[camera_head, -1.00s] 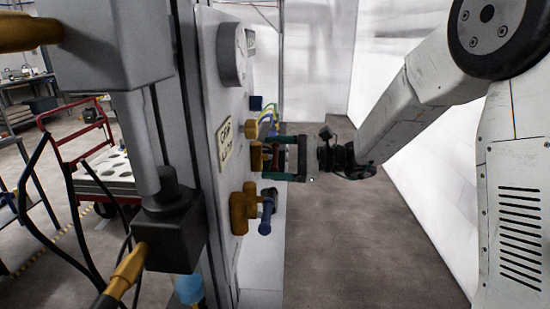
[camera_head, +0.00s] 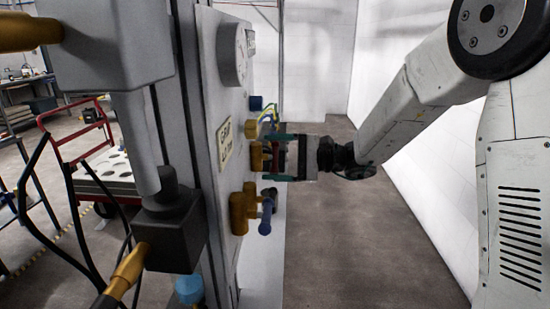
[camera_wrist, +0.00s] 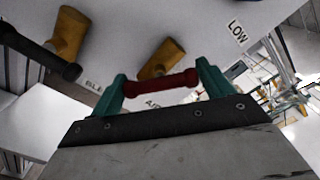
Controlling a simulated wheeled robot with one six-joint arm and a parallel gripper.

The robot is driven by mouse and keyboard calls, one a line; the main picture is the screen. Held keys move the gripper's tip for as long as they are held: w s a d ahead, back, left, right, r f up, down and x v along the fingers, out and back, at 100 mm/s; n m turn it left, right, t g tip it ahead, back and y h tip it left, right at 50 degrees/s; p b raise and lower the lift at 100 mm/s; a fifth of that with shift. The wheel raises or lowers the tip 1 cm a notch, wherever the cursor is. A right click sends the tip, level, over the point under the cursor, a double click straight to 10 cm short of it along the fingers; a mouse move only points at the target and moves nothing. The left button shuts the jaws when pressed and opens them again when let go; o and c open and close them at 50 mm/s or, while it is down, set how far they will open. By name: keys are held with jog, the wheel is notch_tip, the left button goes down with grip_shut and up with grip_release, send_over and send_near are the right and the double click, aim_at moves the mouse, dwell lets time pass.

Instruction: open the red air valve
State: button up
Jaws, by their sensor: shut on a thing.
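The red valve handle (camera_wrist: 160,86) is a short red bar on a brass valve body (camera_wrist: 161,60), in the middle of the wrist view. My gripper (camera_wrist: 160,76) has green fingers, one at each end of the red bar, and is shut on it. In the head view my gripper (camera_head: 271,159) reaches the panel from the right. There the red handle (camera_head: 275,156) shows as a small strip between the fingers, mostly hidden.
A blue-handled brass valve (camera_head: 240,210) sits below on the white panel (camera_head: 228,120). In the wrist view a dark-handled valve (camera_wrist: 68,35) is at the upper left. A gauge (camera_head: 232,54) is above. Floor right of the panel is clear.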

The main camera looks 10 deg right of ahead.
jog(key=o, duration=0.7)
jog(key=shift+c, duration=0.2)
jog(key=s+d, duration=0.1)
jog(key=d, duration=0.6)
jog(key=shift+s+d, duration=0.25)
jog(key=shift+d, duration=0.1)
